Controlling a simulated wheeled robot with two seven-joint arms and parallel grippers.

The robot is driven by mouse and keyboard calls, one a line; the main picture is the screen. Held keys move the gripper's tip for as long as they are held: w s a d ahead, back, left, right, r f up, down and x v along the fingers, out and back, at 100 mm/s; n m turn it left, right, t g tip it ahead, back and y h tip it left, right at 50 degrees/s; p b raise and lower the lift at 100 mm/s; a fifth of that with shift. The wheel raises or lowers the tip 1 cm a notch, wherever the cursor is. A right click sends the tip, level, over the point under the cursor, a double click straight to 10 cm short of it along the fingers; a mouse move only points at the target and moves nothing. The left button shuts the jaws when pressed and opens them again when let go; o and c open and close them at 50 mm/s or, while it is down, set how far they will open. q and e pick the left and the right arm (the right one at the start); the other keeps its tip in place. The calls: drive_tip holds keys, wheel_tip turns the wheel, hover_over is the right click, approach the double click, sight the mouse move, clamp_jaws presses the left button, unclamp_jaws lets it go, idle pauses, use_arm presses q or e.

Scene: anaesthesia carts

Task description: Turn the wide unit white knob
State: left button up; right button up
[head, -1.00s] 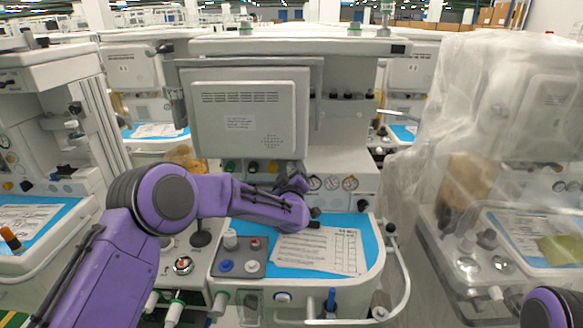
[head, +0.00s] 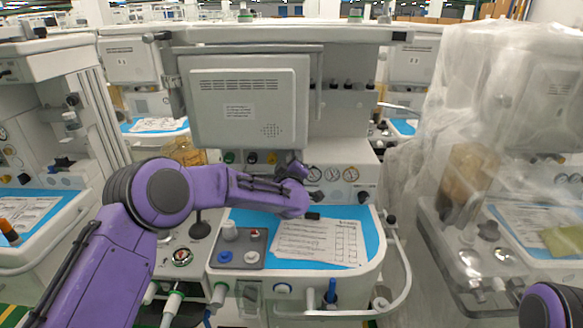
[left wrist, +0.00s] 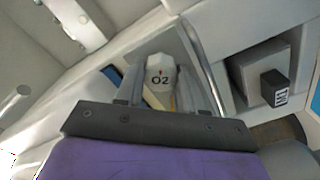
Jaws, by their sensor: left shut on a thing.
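The white knob (left wrist: 160,76), marked O2 with a small red mark, sits between the two grey fingers of my left gripper (left wrist: 163,97) in the left wrist view. The fingers are shut on its sides and its front face stays visible. In the head view, my left gripper (head: 299,171) is at the front panel of the wide unit (head: 345,161), just right of the row of coloured knobs. The white knob is hidden there behind the gripper. My right gripper is not in view.
Round gauges (head: 333,174) lie right of my gripper. Below are a blue worktop with paper (head: 322,243) and a small grey tray (head: 250,239). A plastic-covered unit (head: 490,130) stands right.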

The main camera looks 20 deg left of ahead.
use_arm(q)
drive_tip(key=o, duration=1)
drive_tip(key=shift+o, duration=0.2)
drive_tip(key=shift+s, duration=0.1)
drive_tip(key=b+v, duration=0.2)
drive_tip(key=v, duration=0.8)
drive_tip(key=shift+s+b, duration=0.2)
drive_tip(key=shift+b, duration=0.15)
